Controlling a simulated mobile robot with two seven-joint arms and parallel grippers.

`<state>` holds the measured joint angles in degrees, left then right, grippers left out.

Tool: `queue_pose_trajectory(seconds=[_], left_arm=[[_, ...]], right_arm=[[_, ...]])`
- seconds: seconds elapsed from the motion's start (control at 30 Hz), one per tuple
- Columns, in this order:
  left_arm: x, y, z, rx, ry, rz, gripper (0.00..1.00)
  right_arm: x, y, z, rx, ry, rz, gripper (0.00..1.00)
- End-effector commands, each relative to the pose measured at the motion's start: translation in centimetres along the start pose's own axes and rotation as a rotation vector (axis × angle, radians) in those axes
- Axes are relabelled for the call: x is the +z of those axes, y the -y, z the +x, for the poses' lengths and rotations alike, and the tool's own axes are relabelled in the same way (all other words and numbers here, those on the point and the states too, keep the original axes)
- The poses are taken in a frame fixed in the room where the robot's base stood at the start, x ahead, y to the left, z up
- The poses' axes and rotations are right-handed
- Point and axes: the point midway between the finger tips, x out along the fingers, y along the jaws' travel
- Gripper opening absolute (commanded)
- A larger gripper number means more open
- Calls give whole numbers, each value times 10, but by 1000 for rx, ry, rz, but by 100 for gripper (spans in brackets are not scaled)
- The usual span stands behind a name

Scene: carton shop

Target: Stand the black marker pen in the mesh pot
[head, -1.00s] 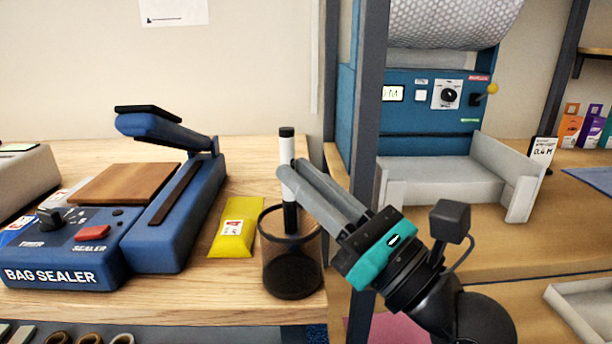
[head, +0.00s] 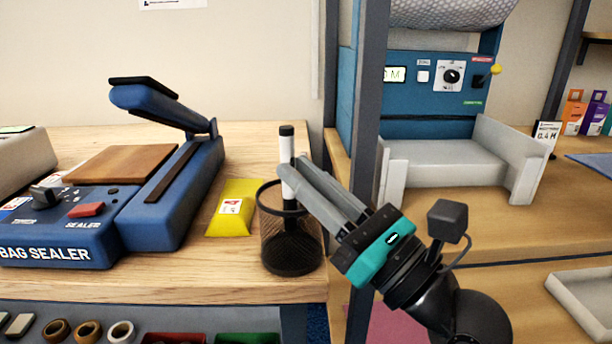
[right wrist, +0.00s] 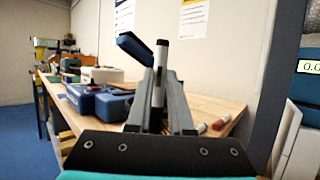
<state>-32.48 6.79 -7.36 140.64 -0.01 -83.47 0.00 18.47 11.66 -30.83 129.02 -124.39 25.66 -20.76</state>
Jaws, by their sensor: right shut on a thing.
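The black marker pen (head: 287,149) has a white barrel with black ends and is upright. My right gripper (head: 290,176) is shut on its barrel, coming in from the right. The pen's black lower part is inside the mesh pot (head: 291,250), which stands near the table's front right edge. Whether the pen's tip touches the pot's floor is unclear. The pen also shows in the right wrist view (right wrist: 160,75), upright between the fingers; the pot cannot be made out there. My left gripper is not in view.
A blue bag sealer (head: 180,195) and a yellow packet (head: 234,208) lie left of the pot. A dark upright post (head: 367,100) stands close right of it, before a blue machine with a grey tray (head: 450,167). Bins and rolls sit below the table's front.

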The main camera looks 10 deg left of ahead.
Motion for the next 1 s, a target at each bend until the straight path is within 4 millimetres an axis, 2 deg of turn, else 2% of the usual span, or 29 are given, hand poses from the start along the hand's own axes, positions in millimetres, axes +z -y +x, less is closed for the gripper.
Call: queue_pose_trajectory(seconds=[0.13,0.17,0.47,1.0], left_arm=[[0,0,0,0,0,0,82],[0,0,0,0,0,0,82],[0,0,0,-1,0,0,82],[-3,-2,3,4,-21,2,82]], right_arm=[[0,0,0,0,0,0,0],[0,0,0,0,0,0,20],[0,0,0,0,0,0,54],[-2,2,-1,0,-1,0,54]])
